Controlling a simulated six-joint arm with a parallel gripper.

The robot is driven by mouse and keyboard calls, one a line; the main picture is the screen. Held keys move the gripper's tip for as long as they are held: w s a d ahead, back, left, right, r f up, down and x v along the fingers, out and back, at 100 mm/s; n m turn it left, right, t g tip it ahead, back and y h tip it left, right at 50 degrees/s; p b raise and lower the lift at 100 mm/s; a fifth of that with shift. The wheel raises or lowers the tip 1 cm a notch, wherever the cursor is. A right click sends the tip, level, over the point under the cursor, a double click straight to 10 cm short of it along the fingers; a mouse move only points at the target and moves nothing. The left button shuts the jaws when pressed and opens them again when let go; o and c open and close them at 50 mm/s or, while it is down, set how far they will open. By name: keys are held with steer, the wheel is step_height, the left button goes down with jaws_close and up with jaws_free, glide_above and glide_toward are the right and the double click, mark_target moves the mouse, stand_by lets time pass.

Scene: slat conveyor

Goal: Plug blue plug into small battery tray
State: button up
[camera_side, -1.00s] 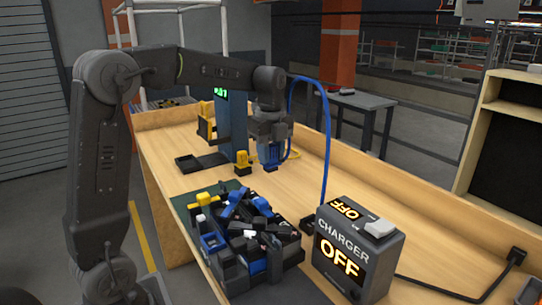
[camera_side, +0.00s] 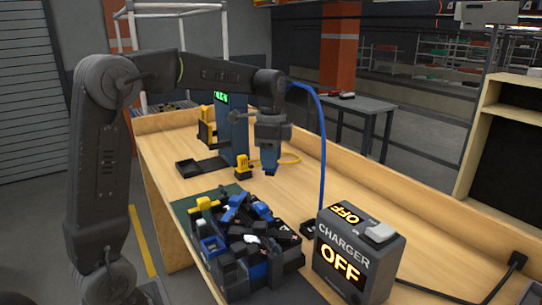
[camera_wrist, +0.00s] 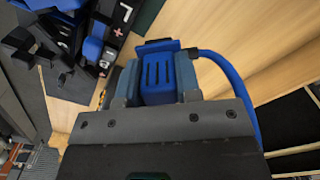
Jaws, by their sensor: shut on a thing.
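My gripper (camera_side: 270,158) is shut on the blue plug (camera_wrist: 158,80), which points down above the wooden bench. In the side view only a small part of the blue plug (camera_side: 269,167) shows below the jaws. Its blue cable (camera_side: 322,130) arches to the right and down toward the charger. A shallow black tray (camera_side: 186,169), possibly the small battery tray, lies on the bench left of my gripper, at the foot of a blue post. The plug is apart from this tray. I cannot tell whether a socket is in it.
A yellow plug (camera_side: 243,168) stands close left of my gripper. The blue post (camera_side: 233,138) with a green display stands behind it. A dark bin of mixed batteries (camera_side: 236,285) and a charger reading OFF (camera_side: 345,255) are in front.

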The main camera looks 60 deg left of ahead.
steer(key=n, duration=0.9)
steer(key=s+d, duration=0.3)
steer(key=s, duration=0.6)
steer(key=s+d, duration=0.4)
steer(key=s, duration=0.6)
steer(key=shift+d+f, duration=0.1)
stand_by(0.5)
steer(key=shift+f, duration=3.4)
steer(key=shift+f, duration=1.15)
